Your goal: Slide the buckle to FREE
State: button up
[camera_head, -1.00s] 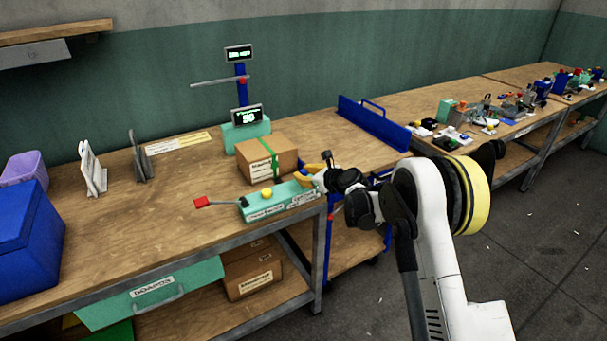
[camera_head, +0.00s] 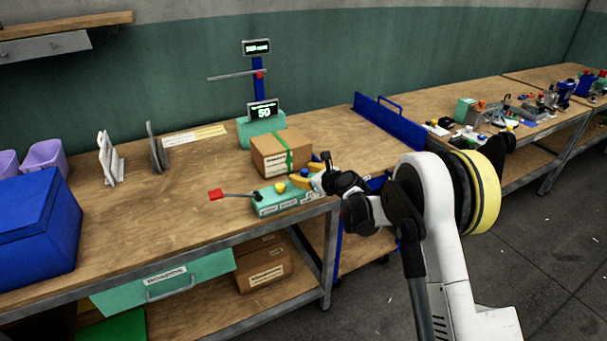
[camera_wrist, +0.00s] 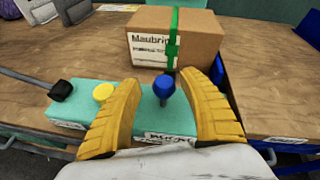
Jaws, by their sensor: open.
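A teal tensioning block (camera_head: 290,200) sits at the front edge of the bench. It also shows in the wrist view (camera_wrist: 68,117), with a black block (camera_wrist: 61,90), a yellow knob (camera_wrist: 103,93) and a blue round-topped knob (camera_wrist: 164,85) on it. I cannot tell which part is the buckle, and the front labels are too small or partly hidden to read. My gripper (camera_wrist: 162,82) is open, its yellow fingers on either side of the blue knob with gaps visible. In the head view my gripper (camera_head: 318,172) is over the block's right end.
A cardboard box (camera_head: 270,160) with a green strap stands just behind the block. A red-ended lever (camera_head: 216,194) sticks out left. A scale display (camera_head: 263,110) stands behind the box, and a blue rail (camera_head: 390,122) to the right.

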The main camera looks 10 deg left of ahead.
jog(key=v, duration=1.2)
jog(key=s+d+r+n+g+h, duration=0.1)
jog(key=s+d+r+n+h, duration=0.1)
jog(key=s+d+r+n, duration=0.5)
jog(key=s+d+r+n+h, duration=0.2)
jog(key=s+r+n, duration=0.25)
jog(key=s, duration=0.35)
jog(key=s+d+f+n+h, duration=0.1)
jog(key=s+d+n, duration=0.3)
jog(key=s, duration=0.4)
jog(key=s+d+n+g+h, duration=0.1)
jog(key=s+d+n, duration=0.3)
jog(key=s, duration=0.4)
jog(key=s+d+f+n+g+h, duration=0.1)
jog(key=s+d+n+h, duration=0.2)
jog(key=s+d+n, duration=0.2)
jog(key=s+n, duration=0.1)
jog(key=s, duration=0.2)
jog(key=shift+f, duration=0.35)
